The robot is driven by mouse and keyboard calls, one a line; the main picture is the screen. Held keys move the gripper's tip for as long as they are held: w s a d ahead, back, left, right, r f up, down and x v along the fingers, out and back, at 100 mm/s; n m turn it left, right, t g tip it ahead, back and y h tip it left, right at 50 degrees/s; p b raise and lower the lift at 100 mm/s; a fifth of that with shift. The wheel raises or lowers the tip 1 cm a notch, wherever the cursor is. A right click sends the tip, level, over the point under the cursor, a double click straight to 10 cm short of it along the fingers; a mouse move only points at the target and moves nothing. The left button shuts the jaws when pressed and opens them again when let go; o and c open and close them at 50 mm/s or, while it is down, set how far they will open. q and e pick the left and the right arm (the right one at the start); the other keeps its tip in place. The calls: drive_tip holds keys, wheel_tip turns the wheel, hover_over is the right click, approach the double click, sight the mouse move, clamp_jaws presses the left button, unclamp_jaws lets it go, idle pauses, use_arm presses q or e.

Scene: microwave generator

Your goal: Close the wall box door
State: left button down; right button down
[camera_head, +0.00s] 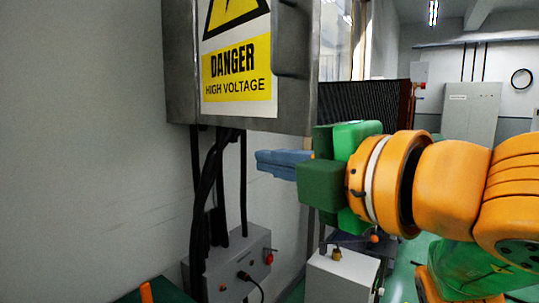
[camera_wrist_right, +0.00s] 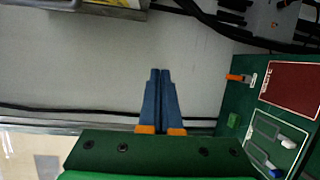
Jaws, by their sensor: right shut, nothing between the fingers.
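The grey metal wall box (camera_head: 180,60) hangs on the wall at the top of the head view. Its door carries a yellow "DANGER HIGH VOLTAGE" sign (camera_head: 237,70) and has a dark handle (camera_head: 291,40) on the right. I cannot tell whether the door sits flush or slightly ajar. My right gripper (camera_head: 262,161) is just below the box's lower right edge, apart from it in the picture. Its blue fingers are together and empty, as the right wrist view (camera_wrist_right: 160,75) shows. A strip of the box (camera_wrist_right: 115,8) shows at that view's top left. My left gripper is not in view.
Black cables (camera_head: 207,185) run from the box down to a grey socket unit (camera_head: 235,262). A green board (camera_wrist_right: 240,115) with an orange piece stands at the right in the wrist view. A white cabinet (camera_head: 342,280) stands below my right arm. Bare wall lies left.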

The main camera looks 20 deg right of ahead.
drive_tip(key=w+d+m+t+p, duration=0.1)
drive_tip(key=w+d+p, duration=0.1)
drive_tip(key=w, duration=0.3)
drive_tip(key=w+d+r+m+h+p, duration=0.1)
drive_tip(key=w+d+p, duration=0.1)
drive_tip(key=w+p, duration=0.2)
drive_tip(key=shift+w+d+r+t+h+p, duration=0.3)
drive_tip(key=shift+w+d+t, duration=0.1)
drive_tip(key=shift+w, duration=0.6)
drive_tip(key=shift+f, duration=0.1)
